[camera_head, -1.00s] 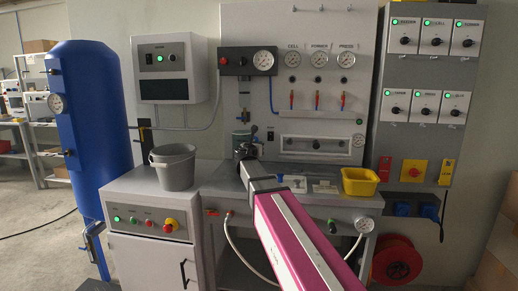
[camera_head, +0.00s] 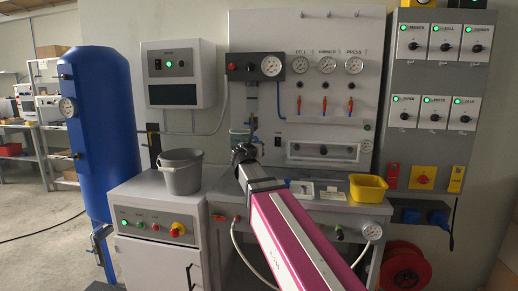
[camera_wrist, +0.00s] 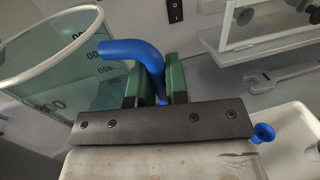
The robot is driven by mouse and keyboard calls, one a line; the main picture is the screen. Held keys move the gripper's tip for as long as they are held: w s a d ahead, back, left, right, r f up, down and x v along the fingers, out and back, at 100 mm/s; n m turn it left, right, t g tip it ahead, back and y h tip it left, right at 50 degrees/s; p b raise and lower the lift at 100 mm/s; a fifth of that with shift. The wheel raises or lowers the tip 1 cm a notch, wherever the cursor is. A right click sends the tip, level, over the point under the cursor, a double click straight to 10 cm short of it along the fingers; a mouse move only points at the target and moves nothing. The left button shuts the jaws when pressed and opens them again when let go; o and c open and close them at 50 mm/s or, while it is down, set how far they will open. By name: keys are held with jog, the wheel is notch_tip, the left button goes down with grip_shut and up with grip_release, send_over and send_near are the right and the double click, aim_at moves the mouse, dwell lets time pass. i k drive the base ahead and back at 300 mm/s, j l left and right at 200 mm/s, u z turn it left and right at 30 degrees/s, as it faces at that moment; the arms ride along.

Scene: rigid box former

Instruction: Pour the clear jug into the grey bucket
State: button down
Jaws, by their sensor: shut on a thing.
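The clear jug (camera_wrist: 55,62), see-through with a greenish tint, a pale rim and dark number marks, is at the left of the wrist view. Its blue handle (camera_wrist: 130,50) runs between the green fingers of my gripper (camera_wrist: 155,80), which is shut on it. In the head view the jug (camera_head: 240,135) shows small just behind my gripper (camera_head: 243,153), over the bench. I cannot tell how much is in it. The grey bucket (camera_head: 181,175) stands upright on the cabinet top to the left, apart from the jug. Its inside bottom is hidden.
A yellow bin (camera_head: 368,188) stands at the bench's right. A gauge panel (camera_head: 300,110) rises behind the bench, and a control box (camera_head: 177,75) hangs above the bucket. A blue tank (camera_head: 100,140) is at the left. The wrist view shows a wrench (camera_wrist: 285,79).

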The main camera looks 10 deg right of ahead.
aim_at(181, 173)
jog(key=k+j, duration=0.75)
jog(key=k, duration=0.15)
